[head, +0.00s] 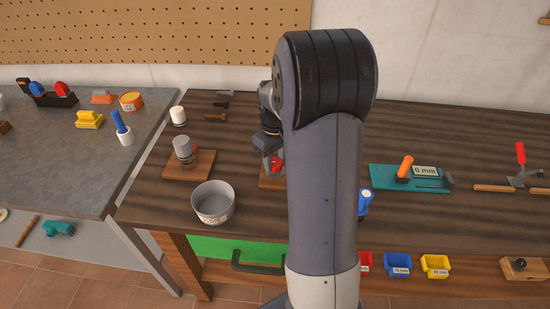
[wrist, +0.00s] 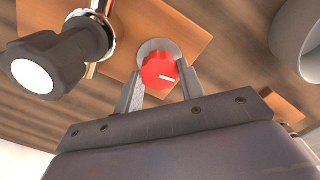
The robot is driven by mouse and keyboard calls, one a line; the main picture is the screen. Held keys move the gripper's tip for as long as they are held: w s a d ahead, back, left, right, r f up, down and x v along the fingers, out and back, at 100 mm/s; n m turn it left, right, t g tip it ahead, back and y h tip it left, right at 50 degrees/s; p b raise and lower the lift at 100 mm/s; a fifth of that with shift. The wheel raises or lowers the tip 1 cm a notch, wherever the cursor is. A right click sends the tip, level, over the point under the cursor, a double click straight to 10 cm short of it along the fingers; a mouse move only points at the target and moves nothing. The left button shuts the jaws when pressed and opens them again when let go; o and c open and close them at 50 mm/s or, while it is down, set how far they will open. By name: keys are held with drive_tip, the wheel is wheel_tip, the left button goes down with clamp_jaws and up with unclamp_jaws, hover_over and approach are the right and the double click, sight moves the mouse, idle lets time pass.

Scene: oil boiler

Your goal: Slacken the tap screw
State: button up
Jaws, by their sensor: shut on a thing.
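A red round knob (wrist: 160,71) with a white mark sits on a grey round base (wrist: 152,47) on a wooden board (wrist: 185,22); I take it for the tap screw. In the wrist view my gripper (wrist: 162,82) has one finger on each side of the knob and is shut on it. In the head view my gripper (head: 270,158) is at the red knob (head: 277,166), above the board on the bench, partly hidden by my arm.
In the wrist view a dark handle (wrist: 58,62) with a white end and chrome stem stands close left of my fingers. A grey bowl (head: 213,208) and a wooden board with a grey cylinder (head: 184,150) stand left of my gripper. A teal tray (head: 385,180) lies right.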

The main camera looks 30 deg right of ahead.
sight(275, 162)
drive_tip(key=shift+n, duration=0.5)
drive_tip(key=o, duration=1)
wheel_tip(275, 162, up, 11)
drive_tip(key=shift+f, duration=0.2)
wheel_tip(275, 162, down, 11)
drive_tip(key=shift+r, duration=0.15)
idle(0.5)
drive_tip(key=shift+r, duration=0.15)
